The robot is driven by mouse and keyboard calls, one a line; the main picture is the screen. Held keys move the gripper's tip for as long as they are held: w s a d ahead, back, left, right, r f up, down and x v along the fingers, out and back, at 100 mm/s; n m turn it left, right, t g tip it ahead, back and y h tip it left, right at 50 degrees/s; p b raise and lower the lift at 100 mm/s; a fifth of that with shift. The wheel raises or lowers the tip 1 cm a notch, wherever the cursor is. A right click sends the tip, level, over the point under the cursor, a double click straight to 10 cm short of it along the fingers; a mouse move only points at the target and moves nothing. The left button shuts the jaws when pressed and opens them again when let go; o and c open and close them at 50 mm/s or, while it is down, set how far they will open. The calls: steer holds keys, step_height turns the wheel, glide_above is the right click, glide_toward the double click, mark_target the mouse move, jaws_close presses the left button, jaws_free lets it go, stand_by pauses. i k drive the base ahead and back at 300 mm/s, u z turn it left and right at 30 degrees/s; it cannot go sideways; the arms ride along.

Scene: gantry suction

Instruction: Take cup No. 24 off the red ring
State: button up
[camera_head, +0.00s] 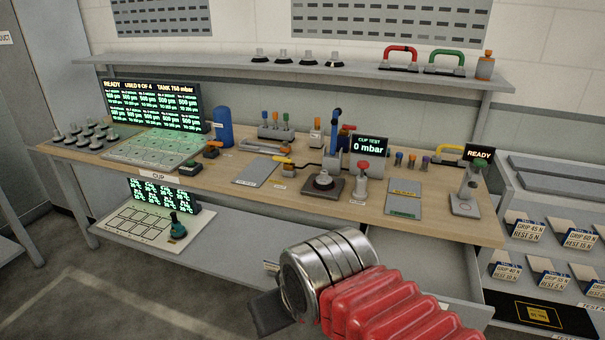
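I cannot read a No. 24 on any cup, and I cannot make out a red ring. Several dark suction cups (82,135) stand on a tray at the left end of the bench. More cups (308,58) stand on the upper shelf. My gripper (268,312) shows at the bottom centre, in front of and below the bench; only a dark part of it shows beyond my metal wrist and red sleeve. I cannot see its fingertips or whether it holds anything.
The wooden bench (225,185) carries a glowing display (150,105), a blue cylinder (222,127), a CUP TEST screen (369,146) and a red-knobbed grey post (361,180). A lower shelf (225,222) holds a lit panel. A drawer (430,256) is under the bench. Labelled blocks (505,270) stand right.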

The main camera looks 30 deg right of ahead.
mark_target(323, 182)
steer(key=u, duration=0.15)
steer(key=i, duration=1.45)
steer(key=z, duration=0.1)
